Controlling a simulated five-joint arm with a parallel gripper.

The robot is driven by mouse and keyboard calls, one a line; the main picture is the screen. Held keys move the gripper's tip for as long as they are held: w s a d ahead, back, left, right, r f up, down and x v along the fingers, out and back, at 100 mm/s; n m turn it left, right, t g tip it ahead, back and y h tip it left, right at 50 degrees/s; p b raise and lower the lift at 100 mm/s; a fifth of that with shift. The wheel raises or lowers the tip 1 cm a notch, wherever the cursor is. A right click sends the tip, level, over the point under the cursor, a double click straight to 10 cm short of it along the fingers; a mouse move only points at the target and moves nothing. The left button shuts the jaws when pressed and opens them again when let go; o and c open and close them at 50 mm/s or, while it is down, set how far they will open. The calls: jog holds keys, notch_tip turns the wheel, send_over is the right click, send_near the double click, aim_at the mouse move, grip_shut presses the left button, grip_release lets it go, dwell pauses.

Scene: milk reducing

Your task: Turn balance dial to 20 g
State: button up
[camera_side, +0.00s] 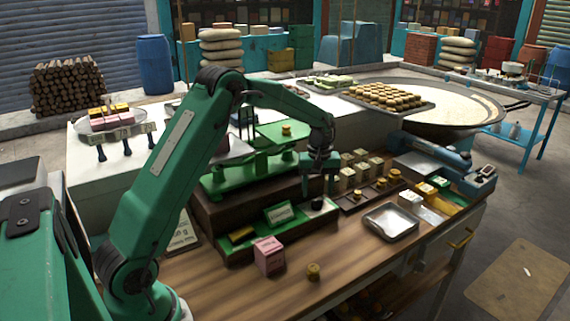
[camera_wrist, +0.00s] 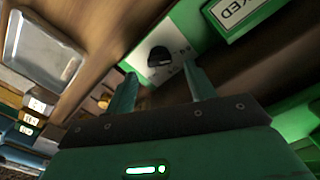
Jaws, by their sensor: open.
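The balance dial (camera_wrist: 158,57) is a dark round knob on a pale plate with small markings, too blurred to read. In the side view the dial (camera_side: 318,204) sits at the right end of the green front panel, below the green balance (camera_side: 235,180). My gripper (camera_side: 317,190) points down just above the dial. In the wrist view my gripper (camera_wrist: 159,70) is open, its two fingers apart with the knob showing between and beyond their tips. I cannot tell whether either finger touches the knob. The knob's setting cannot be read.
A green label (camera_side: 279,213) stands left of the dial. A pink box (camera_side: 268,258) and a small brass-coloured piece (camera_side: 313,271) are on the wooden bench in front. A metal tray (camera_side: 391,223) lies to the right. Several pale blocks stand behind it. Bare bench lies in front.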

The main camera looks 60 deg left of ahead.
aim_at(317, 204)
jog(key=shift+f, duration=1.6)
jog(key=shift+c, duration=0.2)
jog(key=c, duration=0.9)
